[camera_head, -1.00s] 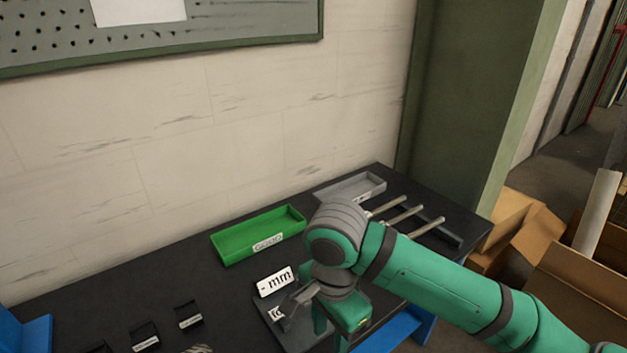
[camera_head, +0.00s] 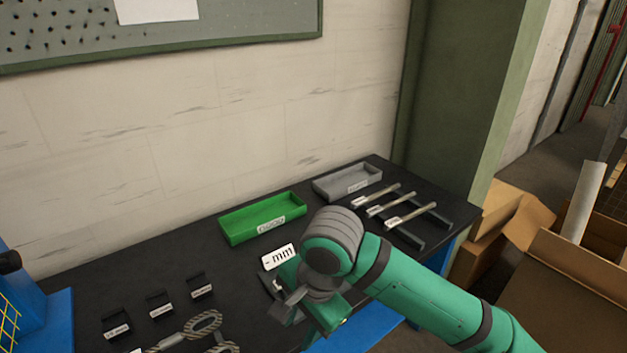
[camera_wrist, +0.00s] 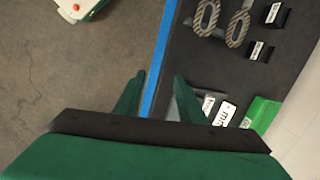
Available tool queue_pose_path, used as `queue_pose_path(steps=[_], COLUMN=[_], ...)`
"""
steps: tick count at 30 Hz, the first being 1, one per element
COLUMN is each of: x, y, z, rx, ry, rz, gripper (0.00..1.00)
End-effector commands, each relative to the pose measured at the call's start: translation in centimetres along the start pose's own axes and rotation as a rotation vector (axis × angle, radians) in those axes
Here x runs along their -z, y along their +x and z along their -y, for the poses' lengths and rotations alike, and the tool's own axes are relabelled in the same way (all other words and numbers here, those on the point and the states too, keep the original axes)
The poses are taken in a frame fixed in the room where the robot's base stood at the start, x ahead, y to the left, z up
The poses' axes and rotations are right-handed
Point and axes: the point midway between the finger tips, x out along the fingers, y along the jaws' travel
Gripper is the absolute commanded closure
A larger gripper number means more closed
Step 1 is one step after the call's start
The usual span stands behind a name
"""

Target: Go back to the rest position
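My gripper (camera_wrist: 157,95) shows its two green fingers spread apart in the wrist view, with nothing between them. They hang over the blue front edge (camera_wrist: 158,62) of the black bench, with floor beyond on the left. In the head view my green arm reaches in from the lower right. Its grey wrist joint hides part of the gripper, which is above the bench near the white "mm" display (camera_head: 280,257). That display also shows in the wrist view (camera_wrist: 226,113), just right of the fingers.
A green tray (camera_head: 232,236) and a grey tray (camera_head: 325,192) stand at the back. Several rods lie on a dark rack (camera_head: 441,216). Cardboard boxes (camera_head: 560,270) stand right of the bench.

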Motion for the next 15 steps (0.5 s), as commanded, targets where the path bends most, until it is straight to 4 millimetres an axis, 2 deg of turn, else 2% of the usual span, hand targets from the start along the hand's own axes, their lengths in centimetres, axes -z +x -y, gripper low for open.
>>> queue_pose_path(steps=[5, 9, 15], x=[-2.2, -4.5, -8.0], y=[0.8, 1.1, 0.4], z=[3.3, 6.9, 12.4], rx=[0.136, 0.296, 0.583], ry=[-0.071, -0.144, -0.235], rz=[0.067, 0.134, 0.217], gripper=[0.64, 0.64, 0.64])
